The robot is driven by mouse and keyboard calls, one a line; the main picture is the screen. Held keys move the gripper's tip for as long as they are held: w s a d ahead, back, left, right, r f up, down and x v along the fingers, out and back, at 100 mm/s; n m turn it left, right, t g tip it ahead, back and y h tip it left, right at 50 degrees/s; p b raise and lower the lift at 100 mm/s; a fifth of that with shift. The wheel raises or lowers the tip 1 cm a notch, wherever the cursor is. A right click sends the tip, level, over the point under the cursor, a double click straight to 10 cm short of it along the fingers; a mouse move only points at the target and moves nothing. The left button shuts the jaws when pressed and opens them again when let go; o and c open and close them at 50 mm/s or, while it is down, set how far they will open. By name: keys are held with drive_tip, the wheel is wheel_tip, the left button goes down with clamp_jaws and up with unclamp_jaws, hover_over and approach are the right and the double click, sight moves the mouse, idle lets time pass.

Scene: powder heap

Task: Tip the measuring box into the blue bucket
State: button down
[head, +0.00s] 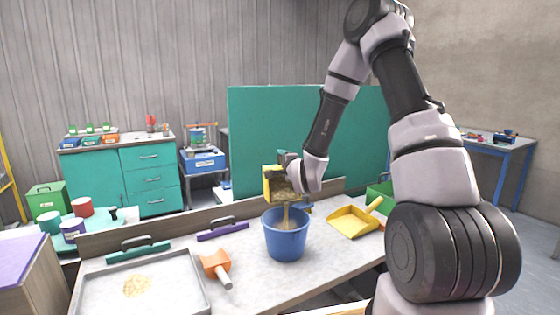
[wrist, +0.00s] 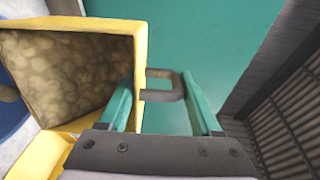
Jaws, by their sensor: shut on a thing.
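The yellow measuring box (head: 267,184) is tilted above the blue bucket (head: 286,240). The wrist view shows the yellow box wall (wrist: 141,50) and tan grainy material inside. The blue bucket stands upright on the worktop, and its inside bottom is hidden. My gripper (wrist: 160,88) is shut on the box's dark handle (wrist: 165,95), with a teal finger on either side. In the head view my gripper (head: 286,160) is above the bucket, partly hidden by the box and wrist.
A grey tray (head: 185,296) with a small tan heap (head: 137,286) lies front left on the worktop. An orange scoop (head: 215,266) lies between tray and bucket. A yellow dustpan (head: 352,220) lies to the right.

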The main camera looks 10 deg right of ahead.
drive_tip(key=s+d+f+t+y, duration=0.1)
drive_tip(key=s+f+t, duration=0.1)
drive_tip(key=s+t, duration=0.7)
drive_tip(key=shift+s+t, duration=0.3)
drive_tip(key=shift+s, duration=0.85)
drive_tip(key=shift+d, duration=0.1)
idle(1.0)
